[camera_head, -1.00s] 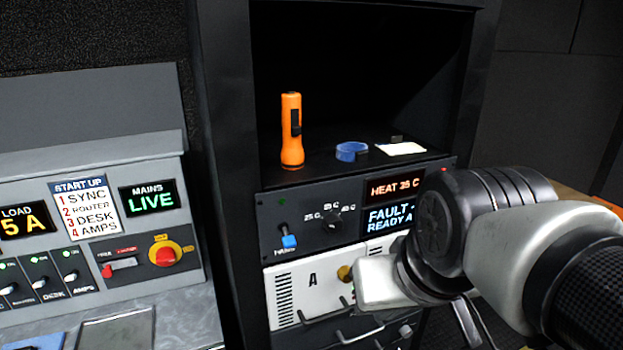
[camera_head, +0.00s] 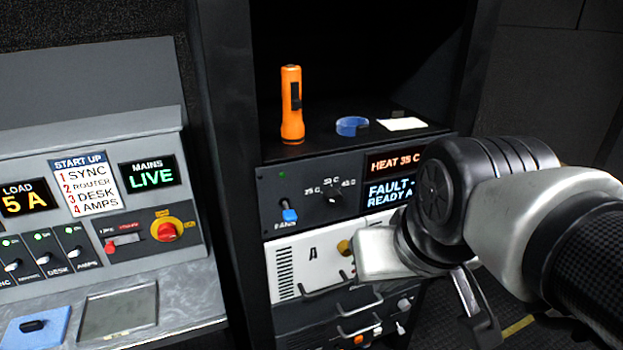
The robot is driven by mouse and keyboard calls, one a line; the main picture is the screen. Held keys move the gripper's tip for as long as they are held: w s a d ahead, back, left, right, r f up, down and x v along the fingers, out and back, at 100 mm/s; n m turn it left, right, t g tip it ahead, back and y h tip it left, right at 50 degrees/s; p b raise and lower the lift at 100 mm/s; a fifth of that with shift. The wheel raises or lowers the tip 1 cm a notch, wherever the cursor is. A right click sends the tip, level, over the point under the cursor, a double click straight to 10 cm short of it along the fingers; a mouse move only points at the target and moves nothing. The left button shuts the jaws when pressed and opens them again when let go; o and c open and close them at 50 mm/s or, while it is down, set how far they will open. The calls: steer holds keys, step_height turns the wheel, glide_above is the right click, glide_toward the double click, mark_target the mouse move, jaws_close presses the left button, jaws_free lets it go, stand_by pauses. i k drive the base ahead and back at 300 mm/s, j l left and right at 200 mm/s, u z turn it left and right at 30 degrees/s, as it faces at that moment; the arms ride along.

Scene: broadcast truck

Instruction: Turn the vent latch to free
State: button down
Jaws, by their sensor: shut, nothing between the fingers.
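A white module marked A (camera_head: 312,254) sits in the rack below the dark control panel. A small brass-yellow knob (camera_head: 345,247) shows at its right side, partly covered by my arm. I cannot tell whether it is the vent latch; no label for the latch can be read. My gripper (camera_head: 478,315) is only partly in view, low and to the right of the module, in front of the rack. It is shut and empty. My wrist hides the right part of the module.
The dark panel (camera_head: 262,215) has a blue-tipped switch, a dial and HEAT 35 C and FAULT displays. Above it, an orange flashlight (camera_head: 291,105), blue roll (camera_head: 352,126) and white card (camera_head: 402,124) rest on a shelf. A console (camera_head: 85,195) stands left; handles (camera_head: 360,308) protrude below.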

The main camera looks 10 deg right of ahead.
mark_target(404, 305)
steer(key=z, duration=0.6)
steer(key=l, duration=0.25)
steer(key=j, duration=0.1)
steer(key=k+z, duration=0.05)
